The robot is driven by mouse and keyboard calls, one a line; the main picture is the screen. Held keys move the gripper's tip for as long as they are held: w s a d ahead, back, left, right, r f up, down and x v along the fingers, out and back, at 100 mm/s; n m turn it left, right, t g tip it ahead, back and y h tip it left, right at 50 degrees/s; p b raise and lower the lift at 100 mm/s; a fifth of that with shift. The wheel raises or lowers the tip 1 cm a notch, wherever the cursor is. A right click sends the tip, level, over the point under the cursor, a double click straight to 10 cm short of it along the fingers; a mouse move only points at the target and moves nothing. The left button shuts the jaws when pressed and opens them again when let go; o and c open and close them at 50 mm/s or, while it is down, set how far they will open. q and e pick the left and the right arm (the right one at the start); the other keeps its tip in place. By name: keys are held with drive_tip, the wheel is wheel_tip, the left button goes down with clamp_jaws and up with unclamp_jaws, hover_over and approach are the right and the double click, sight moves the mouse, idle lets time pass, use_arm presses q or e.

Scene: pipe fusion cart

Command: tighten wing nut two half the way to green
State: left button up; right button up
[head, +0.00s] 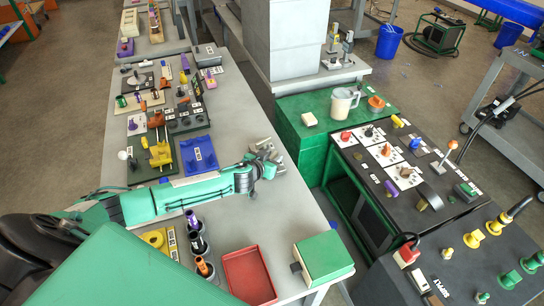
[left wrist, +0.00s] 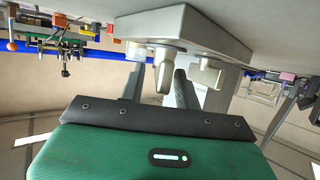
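My left gripper (head: 272,160) is at the right edge of the grey table, beside a grey metal block (head: 258,147) that it partly hides. In the left wrist view the two dark fingers of the left gripper (left wrist: 158,88) stand apart. A pale grey wing-shaped knob (left wrist: 163,72) on the grey block (left wrist: 185,28) shows between them; I cannot tell whether a finger touches it. Another pale knob (left wrist: 207,73) is on the right, partly behind a finger. I cannot read numbers or see a green mark on them. My right gripper is not in view.
A blue tray (head: 198,155) lies left of the block. Dark cylinders (head: 197,243), a red tray (head: 248,275) and a green box (head: 323,258) are in front. A green cart (head: 300,145) with a jug (head: 343,104) stands across a gap on the right.

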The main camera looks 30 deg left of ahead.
use_arm(q)
clamp_jaws()
drive_tip(key=shift+a+m+h, duration=0.1)
drive_tip(key=shift+m+h, duration=0.7)
drive_tip(key=shift+h, duration=0.1)
drive_tip(key=shift+r+m+g+h+p, duration=0.15)
drive_tip(key=shift+m+g+h+p, duration=0.15)
drive_tip(key=shift+m+h+p, duration=0.75)
drive_tip(key=shift+m+h, duration=0.35)
drive_tip(key=shift+h, duration=0.2)
